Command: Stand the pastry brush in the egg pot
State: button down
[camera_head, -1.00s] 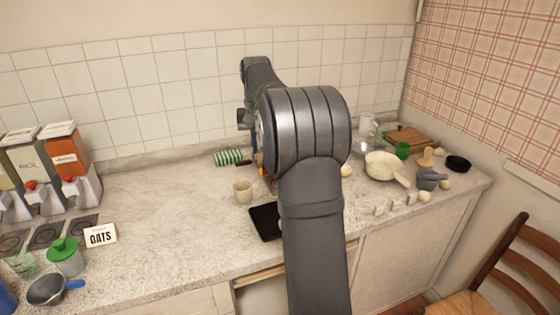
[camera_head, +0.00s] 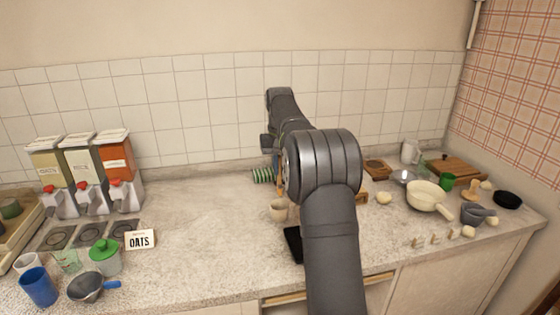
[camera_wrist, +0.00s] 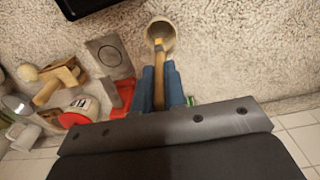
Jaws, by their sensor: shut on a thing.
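The egg pot is a small beige cup (camera_head: 279,210) standing upright on the counter, just left of my arm. It also shows at the top of the wrist view (camera_wrist: 161,32), with its opening towards the camera. My gripper (camera_wrist: 163,88) has blue fingers shut on the pastry brush (camera_wrist: 159,66), a thin yellowish-brown stick. The brush's far end overlaps the pot's mouth in the wrist view; I cannot tell whether it is inside or above it.
A black tray (camera_head: 293,243) lies near the front edge, partly behind my arm. A green striped object (camera_head: 262,175) lies behind the pot. The counter between is clear.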

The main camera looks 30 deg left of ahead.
aim_at(280, 187)
jog(key=shift+f, duration=3.8)
jog(key=c, duration=1.4)
grip_release()
notch_tip(280, 187, up, 17)
jog(key=shift+r, duration=0.2)
notch_tip(280, 187, down, 17)
jog(key=shift+f, duration=0.15)
